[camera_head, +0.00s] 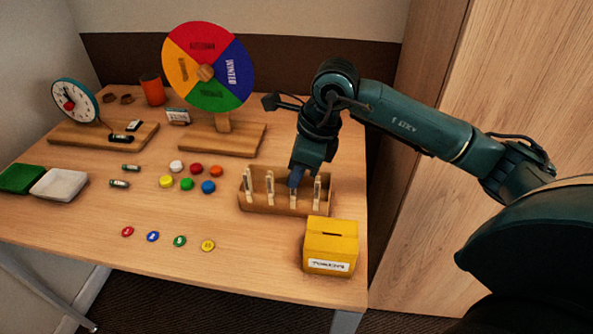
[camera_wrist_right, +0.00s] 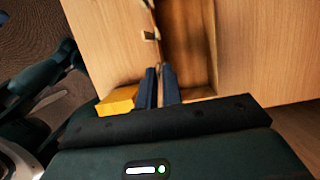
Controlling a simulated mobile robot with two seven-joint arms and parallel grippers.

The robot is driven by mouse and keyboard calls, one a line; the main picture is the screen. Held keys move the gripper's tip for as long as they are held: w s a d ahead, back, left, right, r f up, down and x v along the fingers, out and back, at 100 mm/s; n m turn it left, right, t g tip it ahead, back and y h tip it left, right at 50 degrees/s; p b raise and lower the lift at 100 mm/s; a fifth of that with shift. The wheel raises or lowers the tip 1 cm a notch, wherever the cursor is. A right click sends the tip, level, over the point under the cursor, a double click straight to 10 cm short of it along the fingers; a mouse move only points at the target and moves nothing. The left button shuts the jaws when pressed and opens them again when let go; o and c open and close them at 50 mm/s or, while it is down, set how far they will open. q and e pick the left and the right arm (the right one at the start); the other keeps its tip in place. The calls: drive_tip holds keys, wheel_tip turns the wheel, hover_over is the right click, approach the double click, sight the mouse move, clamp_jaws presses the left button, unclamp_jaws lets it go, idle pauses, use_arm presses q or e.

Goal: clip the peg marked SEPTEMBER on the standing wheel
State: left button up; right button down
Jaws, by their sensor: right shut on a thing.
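A wooden rack (camera_head: 258,206) near the table's right side holds several upright pale pegs, including a left one (camera_head: 249,184) and a right one (camera_head: 317,190). Their markings are too small to read, so I cannot tell which is SEPTEMBER. My right gripper (camera_head: 296,180) points down at the rack, shut on a peg; in the right wrist view its blue fingers (camera_wrist_right: 160,82) close on a thin wooden strip. The standing wheel (camera_head: 220,97) is upright on a wooden base (camera_head: 205,140) behind, with red, blue, green and yellow sectors. My left gripper is not seen.
A yellow slotted box (camera_head: 330,245) stands just in front of the rack. Coloured buttons (camera_head: 187,184) and round tokens (camera_head: 180,240) lie to the left. A clock (camera_head: 75,101), an orange cup (camera_head: 153,90) and green and white trays (camera_head: 58,184) stand farther left.

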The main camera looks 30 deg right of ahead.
drive_tip(key=shift+r+p, duration=1.65)
drive_tip(key=shift+r, duration=0.85)
